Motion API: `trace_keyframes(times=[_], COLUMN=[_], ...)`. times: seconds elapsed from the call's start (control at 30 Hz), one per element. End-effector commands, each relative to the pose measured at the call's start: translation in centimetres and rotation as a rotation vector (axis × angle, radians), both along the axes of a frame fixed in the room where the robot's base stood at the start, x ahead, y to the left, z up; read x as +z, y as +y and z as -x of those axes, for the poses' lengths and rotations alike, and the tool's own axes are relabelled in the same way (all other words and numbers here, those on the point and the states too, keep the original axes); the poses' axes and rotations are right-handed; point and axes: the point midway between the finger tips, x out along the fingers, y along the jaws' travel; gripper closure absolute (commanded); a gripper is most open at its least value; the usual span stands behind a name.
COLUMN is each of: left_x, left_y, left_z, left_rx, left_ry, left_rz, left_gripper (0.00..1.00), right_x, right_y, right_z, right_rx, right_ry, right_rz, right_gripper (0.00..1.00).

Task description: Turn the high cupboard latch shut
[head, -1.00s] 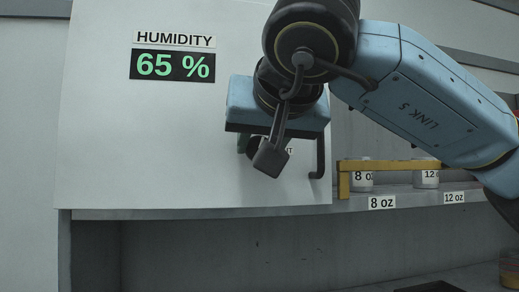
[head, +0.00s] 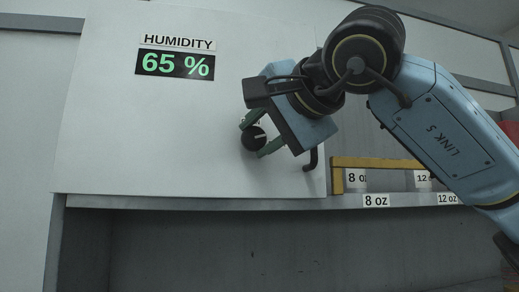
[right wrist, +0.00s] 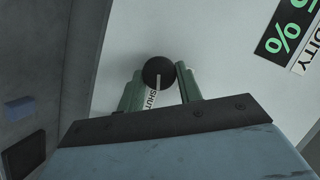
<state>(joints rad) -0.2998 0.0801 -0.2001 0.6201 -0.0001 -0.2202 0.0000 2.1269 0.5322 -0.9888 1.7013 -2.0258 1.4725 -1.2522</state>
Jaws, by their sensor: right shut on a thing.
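The latch is a round black knob (head: 252,139) with a white pointer line, low on the white cupboard door (head: 110,150). In the head view the line points right. In the right wrist view the knob (right wrist: 158,70) sits between the green fingers, and its line points down towards a label reading SHUT (right wrist: 152,100). My right gripper (head: 258,136) is shut on the knob, one finger on each side, with its body tilted. The label is mostly hidden by the gripper in the head view. My left gripper is not in view.
A dark door handle (head: 313,161) stands just right of my gripper. A humidity sign (head: 175,64) reading 65 % is higher on the door. The space under the cupboard looks open.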

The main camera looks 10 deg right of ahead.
Motion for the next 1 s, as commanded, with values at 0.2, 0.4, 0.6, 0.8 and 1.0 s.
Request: trace_keyframes(times=[0.2,0.4,0.6,0.8,1.0], left_x=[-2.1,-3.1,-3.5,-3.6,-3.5], left_y=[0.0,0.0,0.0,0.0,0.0], left_z=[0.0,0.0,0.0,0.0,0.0], left_rx=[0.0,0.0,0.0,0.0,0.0], left_ry=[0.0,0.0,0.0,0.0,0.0], left_rz=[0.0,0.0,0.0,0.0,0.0], left_gripper=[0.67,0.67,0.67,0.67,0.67], right_x=[-0.3,-0.3,-0.2,-0.2,-0.2], right_y=[-0.1,-0.2,-0.2,-0.2,-0.2], right_z=[0.0,0.0,0.0,0.0,0.0], right_rx=[-0.001,-0.002,-0.002,-0.002,-0.002], right_ry=[-0.004,-0.004,-0.004,-0.003,-0.004], right_rz=[-0.159,-0.256,-0.305,-0.32,-0.32], right_gripper=[0.88,0.88,0.88,0.88,0.88])
